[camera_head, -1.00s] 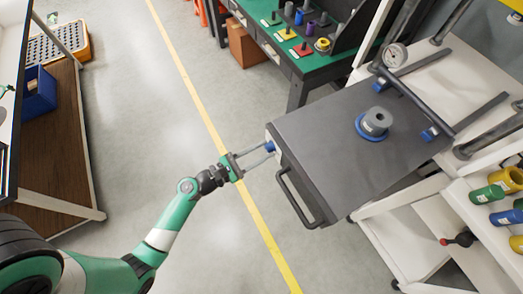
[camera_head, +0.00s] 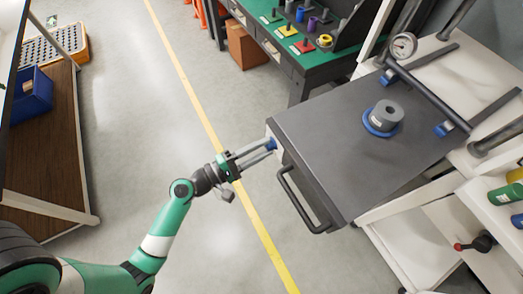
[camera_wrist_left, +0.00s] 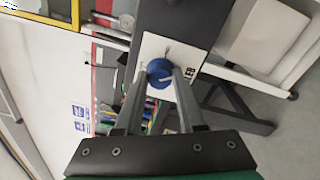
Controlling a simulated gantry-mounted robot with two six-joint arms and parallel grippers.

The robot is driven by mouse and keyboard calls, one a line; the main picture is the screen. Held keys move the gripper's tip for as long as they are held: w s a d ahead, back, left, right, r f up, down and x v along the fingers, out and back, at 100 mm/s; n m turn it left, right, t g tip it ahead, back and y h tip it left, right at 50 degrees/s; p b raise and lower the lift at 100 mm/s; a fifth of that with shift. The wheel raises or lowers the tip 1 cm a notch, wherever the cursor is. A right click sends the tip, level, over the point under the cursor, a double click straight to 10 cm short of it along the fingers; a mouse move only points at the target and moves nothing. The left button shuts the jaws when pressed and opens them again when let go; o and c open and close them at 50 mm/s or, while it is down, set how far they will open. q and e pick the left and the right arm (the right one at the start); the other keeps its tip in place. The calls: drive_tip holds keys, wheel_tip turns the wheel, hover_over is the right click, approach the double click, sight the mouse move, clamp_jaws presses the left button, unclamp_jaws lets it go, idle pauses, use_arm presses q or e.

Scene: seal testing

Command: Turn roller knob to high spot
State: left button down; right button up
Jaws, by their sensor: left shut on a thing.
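The blue roller knob (camera_wrist_left: 160,74) sits on a white plate (camera_wrist_left: 172,50) on the end of the dark grey machine (camera_head: 340,140). A light pointer line shows on its face, and a printed mark is on the plate beside it. In the head view the knob (camera_head: 270,145) is a small blue patch at the machine's left edge. My left gripper (camera_head: 268,148) is shut on the knob, with one finger on each side of it. In the left wrist view its fingers (camera_wrist_left: 160,84) reach the knob's sides. My right gripper is not in view.
A black handle (camera_head: 296,205) sticks out from the machine's front, just below my left gripper. A grey cylinder on a blue ring (camera_head: 383,119) stands on top. A gauge (camera_head: 404,45) is behind. Open floor lies to the left.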

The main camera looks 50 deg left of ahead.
use_arm(q)
drive_tip(key=m+b, duration=0.1)
drive_tip(key=m, duration=0.1)
drive_tip(key=m+b, duration=0.1)
drive_tip(key=shift+f+m, duration=0.2)
drive_tip(key=shift+m, duration=0.2)
drive_tip(key=shift+r+m+b, duration=0.1)
drive_tip(key=shift+m+b, duration=0.65)
drive_tip(key=shift+m, duration=0.75)
drive_tip(key=c, duration=0.5)
unclamp_jaws()
drive_tip(key=shift+s, duration=0.1)
